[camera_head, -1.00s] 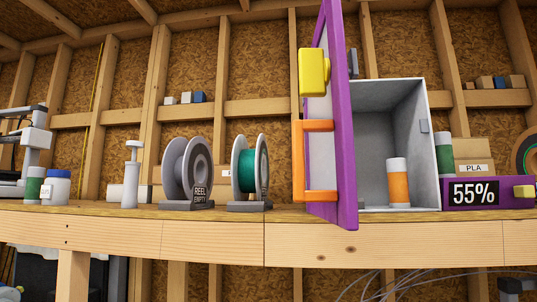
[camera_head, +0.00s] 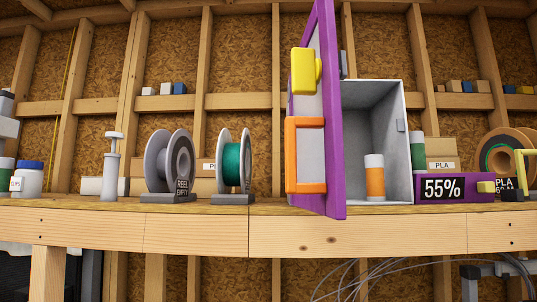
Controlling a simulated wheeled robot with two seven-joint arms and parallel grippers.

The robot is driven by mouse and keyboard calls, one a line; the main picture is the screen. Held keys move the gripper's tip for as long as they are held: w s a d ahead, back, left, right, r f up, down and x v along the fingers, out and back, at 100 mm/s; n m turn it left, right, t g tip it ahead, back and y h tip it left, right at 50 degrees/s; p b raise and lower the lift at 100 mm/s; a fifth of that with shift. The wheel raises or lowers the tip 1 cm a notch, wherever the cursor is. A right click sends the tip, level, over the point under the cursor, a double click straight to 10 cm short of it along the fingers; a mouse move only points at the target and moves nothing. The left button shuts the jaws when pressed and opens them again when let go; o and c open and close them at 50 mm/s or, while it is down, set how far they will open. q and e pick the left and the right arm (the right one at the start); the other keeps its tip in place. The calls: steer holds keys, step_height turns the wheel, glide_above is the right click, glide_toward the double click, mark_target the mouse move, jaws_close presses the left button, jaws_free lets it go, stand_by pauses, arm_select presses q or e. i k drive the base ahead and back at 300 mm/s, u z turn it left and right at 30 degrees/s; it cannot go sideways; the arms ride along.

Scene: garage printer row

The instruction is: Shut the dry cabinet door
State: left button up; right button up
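The dry cabinet (camera_head: 397,150) is a pale grey open box on the wooden shelf, right of centre. Its purple-edged door (camera_head: 331,130) stands wide open, swung out toward me on the left side of the box. The door carries an orange handle (camera_head: 290,155) and a yellow latch block (camera_head: 303,71). An orange cylinder with white ends (camera_head: 375,180) stands inside the cabinet. Neither of my grippers shows in the head view.
Two spools stand to the left, one empty (camera_head: 168,162), one green (camera_head: 233,162). A white pump bottle (camera_head: 112,167) stands farther left. The shelf's front edge (camera_head: 200,230) runs across the view.

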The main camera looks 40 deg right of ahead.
mark_target(314, 156)
steer(key=k, duration=1.1)
steer(key=z, duration=1.4)
steer(key=i, duration=0.5)
steer(key=z, duration=0.05)
